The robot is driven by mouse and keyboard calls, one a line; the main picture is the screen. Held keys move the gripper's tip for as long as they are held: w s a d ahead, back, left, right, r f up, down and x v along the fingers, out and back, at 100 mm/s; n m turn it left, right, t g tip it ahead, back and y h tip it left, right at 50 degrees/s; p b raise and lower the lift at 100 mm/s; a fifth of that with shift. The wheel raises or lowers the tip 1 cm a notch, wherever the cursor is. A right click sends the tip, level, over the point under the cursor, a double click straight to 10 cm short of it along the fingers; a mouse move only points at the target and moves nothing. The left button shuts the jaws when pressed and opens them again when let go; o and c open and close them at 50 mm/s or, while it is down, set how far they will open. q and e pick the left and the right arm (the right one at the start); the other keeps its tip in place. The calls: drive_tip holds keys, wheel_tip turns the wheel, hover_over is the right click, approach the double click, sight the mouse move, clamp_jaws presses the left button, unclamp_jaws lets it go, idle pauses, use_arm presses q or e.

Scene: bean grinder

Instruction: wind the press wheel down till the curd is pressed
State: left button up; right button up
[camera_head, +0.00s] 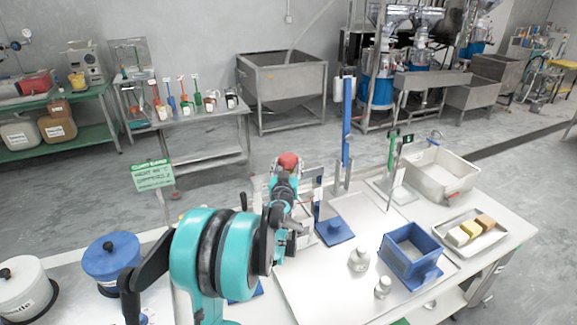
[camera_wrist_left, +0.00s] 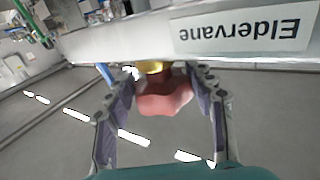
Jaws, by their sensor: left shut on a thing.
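A red lobed wheel (camera_wrist_left: 165,98) sits between the two fingers of my left gripper (camera_wrist_left: 168,78) in the left wrist view, with a yellow piece just behind it. My left gripper is shut on this wheel. In the head view the red wheel (camera_head: 288,160) shows at the far end of my left arm, and the left gripper (camera_head: 286,172) is around it. A pale beam labelled "Eldervane" (camera_wrist_left: 245,32) crosses behind the wheel in the wrist view. The frame under the wheel is mostly hidden by my arm. I cannot see the curd. My right gripper is in neither view.
A blue open box (camera_head: 409,252), small metal weights (camera_head: 358,262) and a tray (camera_head: 446,240) of blocks are farther right. Blue (camera_head: 112,262) and white (camera_head: 22,295) lidded pots stand at left.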

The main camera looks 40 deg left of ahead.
use_arm(q)
drive_tip(key=shift+s+a+m+t+h, duration=0.15)
drive_tip(key=shift+m+t+h, duration=0.65)
drive_tip(key=shift+h, duration=0.4)
drive_tip(key=o, duration=1.2)
drive_tip(key=v, duration=1.2)
drive_tip(key=shift+a, duration=0.1)
